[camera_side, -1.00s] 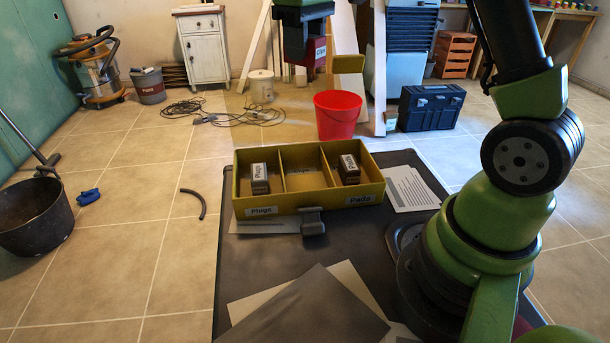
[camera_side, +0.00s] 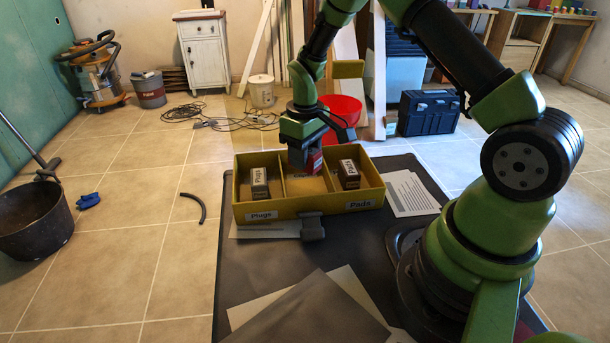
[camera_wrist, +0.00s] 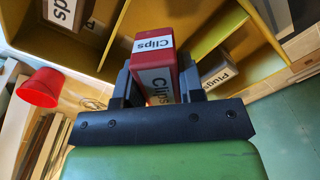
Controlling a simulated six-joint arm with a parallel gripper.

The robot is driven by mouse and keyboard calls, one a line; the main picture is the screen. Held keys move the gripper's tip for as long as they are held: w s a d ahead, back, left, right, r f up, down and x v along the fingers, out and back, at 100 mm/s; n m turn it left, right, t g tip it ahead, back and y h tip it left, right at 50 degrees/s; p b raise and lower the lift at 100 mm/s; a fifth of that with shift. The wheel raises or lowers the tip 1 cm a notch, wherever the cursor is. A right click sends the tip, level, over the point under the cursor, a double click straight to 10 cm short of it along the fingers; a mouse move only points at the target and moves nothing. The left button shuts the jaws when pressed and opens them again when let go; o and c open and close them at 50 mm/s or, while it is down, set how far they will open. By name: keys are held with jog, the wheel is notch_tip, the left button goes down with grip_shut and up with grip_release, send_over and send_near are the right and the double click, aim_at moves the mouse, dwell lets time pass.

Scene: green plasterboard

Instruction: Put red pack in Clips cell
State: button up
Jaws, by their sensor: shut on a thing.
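The red pack (camera_side: 315,161), with white "Clips" labels, is held between the two fingers of my gripper (camera_side: 304,158). It also shows in the wrist view (camera_wrist: 156,62), where the fingers close on both its sides. The yellow tray (camera_side: 285,206) has three cells. The pack is over the middle cell (camera_side: 302,185), between the dividers; I cannot tell whether it touches the floor. The middle cell's front label is hidden behind a grey block. A "Plugs" box (camera_side: 259,182) stands in the left cell and a "Pads" box (camera_side: 349,174) in the right cell.
The grey block (camera_side: 312,228) stands before the tray's front wall. Paper sheets (camera_side: 410,190) lie right of the tray, and more sheets (camera_side: 305,308) lie in front on the dark table. A red bucket (camera_side: 345,108) is on the floor behind.

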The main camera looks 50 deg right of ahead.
jog(key=shift+f, duration=2.8)
jog(key=shift+f, duration=0.15)
jog(key=o, duration=0.9)
notch_tip(320, 180, up, 12)
jog(key=shift+r, duration=0.1)
notch_tip(320, 180, up, 8)
jog(key=t, duration=0.2)
send_over(305, 189)
jog(key=s+a, duration=0.2)
jog(key=a, duration=0.1)
jog(key=s+a+r+m+t, duration=0.3)
jog(key=s+a+r, duration=0.3)
jog(key=s+r, duration=0.3)
jog(key=s, duration=0.2)
jog(key=s+a+t+y, duration=0.1)
jog(key=s, duration=0.2)
jog(key=s+a+m+t+y, duration=0.1)
jog(key=s, duration=0.2)
jog(key=shift+s+a+r, duration=0.1)
jog(key=shift+a+r, duration=0.15)
jog(key=shift+r, duration=0.05)
